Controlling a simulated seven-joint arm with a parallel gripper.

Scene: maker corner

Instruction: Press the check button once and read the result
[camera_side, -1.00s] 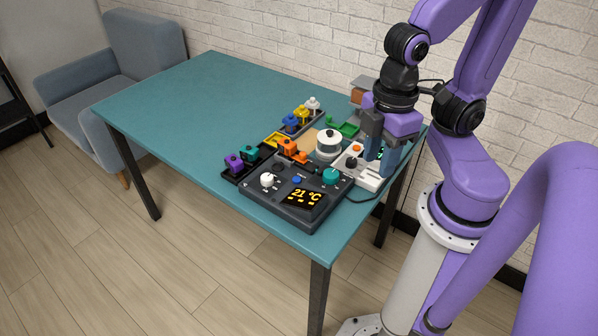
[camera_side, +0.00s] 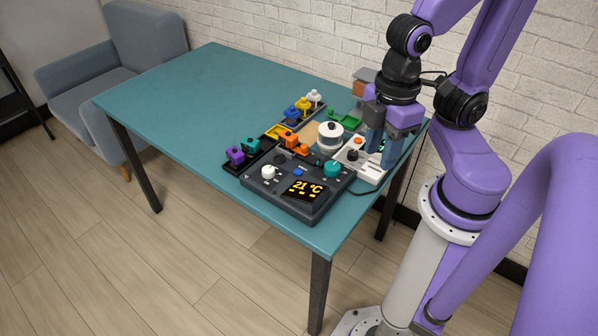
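A pale tester box (camera_side: 371,173) sits at the table's right edge, with a small orange knob or button and a black knob on top. A green light shows on it, partly behind my gripper's fingers. My gripper (camera_side: 385,158) points down over the box's right part, with blue-grey fingers close to its top; contact cannot be told. It holds nothing that I can see, and the finger gap is unclear. A dark console (camera_side: 248,184) in front has a blue button (camera_side: 298,171), a white knob, a teal knob and a lit display (camera_side: 307,190) reading "21 °C". No part is clearly marked as the check button.
A white round canister (camera_side: 330,137) stands behind the console. Trays of coloured knobbed pieces (camera_side: 236,155) lie left and behind, with a green tray (camera_side: 345,121) farther back. The teal table (camera_side: 185,100) is clear at left. A cable runs along the right edge.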

